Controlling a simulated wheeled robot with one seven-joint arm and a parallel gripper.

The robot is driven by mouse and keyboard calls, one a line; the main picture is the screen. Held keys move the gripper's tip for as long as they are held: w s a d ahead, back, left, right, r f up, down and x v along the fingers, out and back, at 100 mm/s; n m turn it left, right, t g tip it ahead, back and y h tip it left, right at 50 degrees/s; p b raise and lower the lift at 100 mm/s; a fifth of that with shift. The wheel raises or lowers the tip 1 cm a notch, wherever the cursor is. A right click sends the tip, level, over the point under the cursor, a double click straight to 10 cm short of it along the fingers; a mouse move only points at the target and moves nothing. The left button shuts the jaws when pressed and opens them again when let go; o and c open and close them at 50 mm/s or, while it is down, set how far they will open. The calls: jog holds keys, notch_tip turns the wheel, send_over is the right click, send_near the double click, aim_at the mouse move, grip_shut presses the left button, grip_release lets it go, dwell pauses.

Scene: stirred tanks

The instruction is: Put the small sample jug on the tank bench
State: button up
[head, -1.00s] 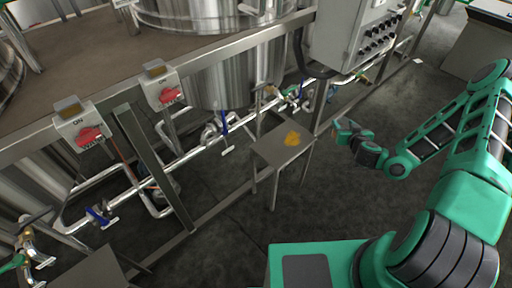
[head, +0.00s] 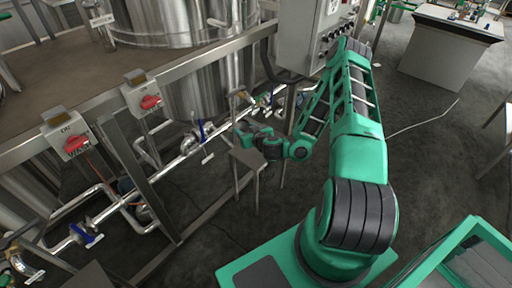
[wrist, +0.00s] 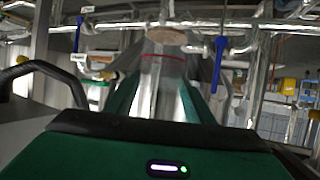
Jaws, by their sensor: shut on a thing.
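The wrist view shows a clear, shiny vessel with a red line and a tan round top, which I take to be the small sample jug (wrist: 160,75). It stands between the green fingers of my gripper (wrist: 160,100), which is shut on it. In the head view my gripper (head: 243,129) is over or just behind the small metal tank bench (head: 250,160). The gripper and wrist cover part of the bench top. The jug cannot be made out in the head view, and I cannot tell whether it touches the bench.
Large steel tanks (head: 190,85) stand behind the bench, with pipes and blue-handled valves (head: 203,132) close by. A grey control box (head: 305,38) hangs near my arm. Red switches (head: 150,101) sit on the frame rail at left.

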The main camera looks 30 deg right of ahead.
jog(key=shift+d, duration=0.1)
jog(key=shift+w+d+f, duration=0.65)
jog(key=shift+d+f, duration=1.15)
jog(key=shift+f, duration=0.05)
jog(key=shift+w+d+f, duration=0.6)
jog(key=shift+d+f, duration=1.25)
jog(key=shift+f, duration=0.05)
jog(key=shift+w+d+f, duration=0.65)
jog(key=shift+d+f, duration=1.15)
jog(key=shift+f, duration=0.05)
jog(key=shift+f, duration=0.1)
jog(key=o, duration=1.1)
jog(key=shift+c, duration=0.2)
